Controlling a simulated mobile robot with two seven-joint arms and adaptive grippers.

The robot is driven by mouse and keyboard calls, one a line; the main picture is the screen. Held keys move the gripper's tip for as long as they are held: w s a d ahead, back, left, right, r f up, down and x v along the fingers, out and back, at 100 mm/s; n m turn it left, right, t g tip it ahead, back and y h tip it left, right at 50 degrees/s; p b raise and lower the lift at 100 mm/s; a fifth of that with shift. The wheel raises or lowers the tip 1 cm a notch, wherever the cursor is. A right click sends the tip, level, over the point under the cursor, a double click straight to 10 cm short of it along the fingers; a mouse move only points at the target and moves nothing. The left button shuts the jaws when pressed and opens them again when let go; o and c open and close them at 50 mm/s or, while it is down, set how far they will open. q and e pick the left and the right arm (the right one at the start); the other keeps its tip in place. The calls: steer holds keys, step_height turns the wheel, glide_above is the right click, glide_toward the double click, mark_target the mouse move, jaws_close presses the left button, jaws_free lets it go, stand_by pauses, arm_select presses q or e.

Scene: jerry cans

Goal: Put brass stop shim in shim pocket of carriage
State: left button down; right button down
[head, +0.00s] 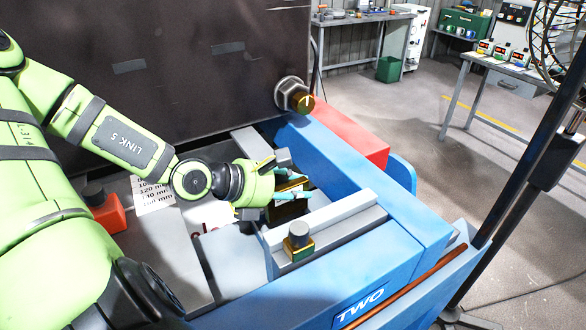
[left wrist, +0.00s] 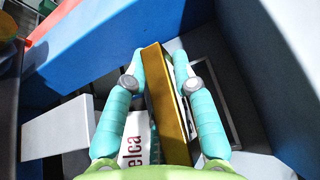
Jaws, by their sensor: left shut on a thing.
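The brass stop shim (head: 290,206) is a gold block with a dark side, held by my left gripper (head: 300,194). In the left wrist view the shim (left wrist: 166,100) stands on edge between the two teal fingers of the left gripper (left wrist: 160,68). It is over the grey carriage (head: 325,218) inside the blue frame. A dark rectangular opening (left wrist: 222,120), seemingly the shim pocket, shows beside and below the right finger in the wrist view. I cannot tell whether the shim touches the carriage. My right gripper is not in view.
The blue frame (head: 400,240) marked TWO borders the carriage. A knob on a brass-coloured base (head: 299,243) stands close in front of the gripper. A large dark panel (head: 180,70) rises behind, with a brass-tipped fitting (head: 295,97). A red block (head: 345,135) lies beyond the frame.

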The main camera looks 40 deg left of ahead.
mark_target(294, 207)
arm_select(q)
steer(key=f, duration=0.6)
steer(key=shift+w+a, duration=0.15)
steer(key=shift+w, duration=0.05)
steer(key=shift+w+a+f, duration=0.1)
steer(key=shift+f, duration=0.1)
steer(key=c, duration=1)
jaws_free()
steer(key=shift+p+v, duration=0.35)
steer(key=shift+v, duration=3.5)
